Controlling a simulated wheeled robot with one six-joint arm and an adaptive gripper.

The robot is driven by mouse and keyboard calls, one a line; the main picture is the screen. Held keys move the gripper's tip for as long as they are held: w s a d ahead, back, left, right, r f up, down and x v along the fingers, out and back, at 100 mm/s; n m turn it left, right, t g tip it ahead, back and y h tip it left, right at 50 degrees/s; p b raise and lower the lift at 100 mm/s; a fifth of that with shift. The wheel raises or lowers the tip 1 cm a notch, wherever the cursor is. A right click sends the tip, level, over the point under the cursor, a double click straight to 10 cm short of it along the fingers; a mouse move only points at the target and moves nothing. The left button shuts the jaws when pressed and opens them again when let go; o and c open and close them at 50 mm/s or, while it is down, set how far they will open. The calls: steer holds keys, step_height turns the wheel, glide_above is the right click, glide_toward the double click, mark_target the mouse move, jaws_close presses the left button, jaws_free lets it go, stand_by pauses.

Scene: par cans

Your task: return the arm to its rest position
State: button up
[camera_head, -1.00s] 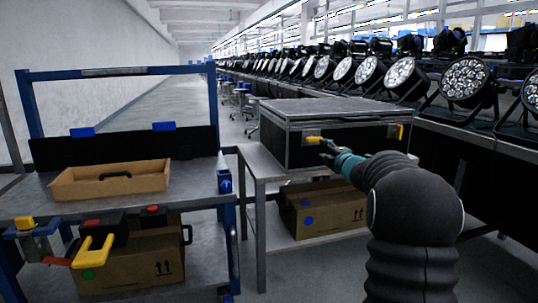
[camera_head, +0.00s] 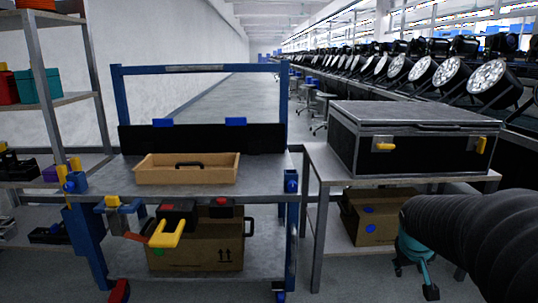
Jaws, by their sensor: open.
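My arm (camera_head: 475,235) enters from the right edge as a thick black ribbed sleeve. My gripper (camera_head: 417,283) hangs from it with a teal body and dark fingers pointing down. It is open, with nothing seen between the fingers. It is over the floor, in front of the lower shelf of the grey table and to the right of the cardboard box there. It looks apart from the table and the case.
A black case (camera_head: 408,138) with yellow latches stands on the grey table (camera_head: 318,166). A cardboard box (camera_head: 375,218) is beneath. A blue-framed cart (camera_head: 286,110) holds a wooden tray (camera_head: 187,175). Shelving (camera_head: 70,100) stands left. Par cans (camera_head: 487,76) line the right.

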steer(key=s+a+r+y+p, duration=0.1)
steer(key=s+a+r, duration=0.3)
steer(key=s+a, duration=0.4)
steer(key=s+a+r+t+y+p, duration=0.1)
steer(key=s+a+r+y+p, duration=0.1)
steer(key=s+a, duration=0.7)
step_height(320, 180, up, 2)
steer(key=shift+s+r+n+p, duration=0.1)
steer(key=shift+s+n+p, duration=0.2)
steer(key=shift+s+p, duration=0.75)
steer(key=shift+s, duration=0.1)
